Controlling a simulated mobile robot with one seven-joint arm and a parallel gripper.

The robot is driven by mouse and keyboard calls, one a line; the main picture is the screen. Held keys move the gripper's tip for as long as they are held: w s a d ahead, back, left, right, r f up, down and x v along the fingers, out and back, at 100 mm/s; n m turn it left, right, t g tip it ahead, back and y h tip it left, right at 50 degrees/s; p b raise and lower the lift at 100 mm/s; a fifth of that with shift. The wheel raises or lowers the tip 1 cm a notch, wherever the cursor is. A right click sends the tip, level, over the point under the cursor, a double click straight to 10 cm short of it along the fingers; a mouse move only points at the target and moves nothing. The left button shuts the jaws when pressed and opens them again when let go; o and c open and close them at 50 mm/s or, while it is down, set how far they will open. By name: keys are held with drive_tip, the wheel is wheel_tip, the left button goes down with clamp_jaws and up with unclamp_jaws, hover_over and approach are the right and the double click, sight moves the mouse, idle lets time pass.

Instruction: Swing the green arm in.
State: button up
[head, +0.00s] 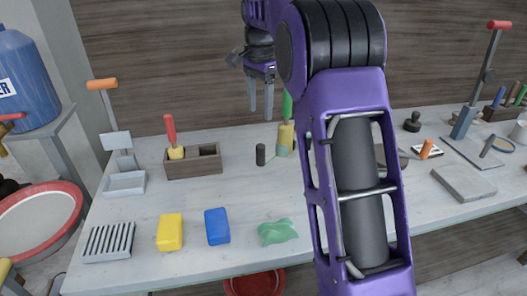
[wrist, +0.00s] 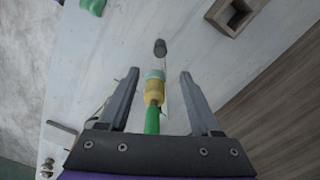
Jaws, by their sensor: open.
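A tool with an upright green handle (head: 287,105) and a yellow lower part (head: 286,135) stands on the table at the middle back, partly hidden by my arm. A pale green piece (head: 282,150) shows at its foot, its full shape hard to make out. In the wrist view the green handle (wrist: 152,121), yellow part (wrist: 155,92) and pale green end (wrist: 155,75) lie in line between the jaws. My gripper (head: 261,108) is open, pointing down, left of the green handle in the head view; its jaws (wrist: 159,73) also show in the wrist view. Contact cannot be told.
A short dark post (head: 260,155) stands just left of the pale green piece. A wooden block (head: 193,162) with a red-handled tool is further left. Yellow (head: 170,232) and blue (head: 217,226) blocks and a green lump (head: 277,232) lie in front. The table between is clear.

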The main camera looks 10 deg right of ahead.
sight(260, 146)
wheel_tip(260, 146, down, 16)
drive_tip(key=shift+r+b, duration=0.1)
drive_tip(key=shift+b, duration=1.05)
clamp_jaws()
idle(0.6)
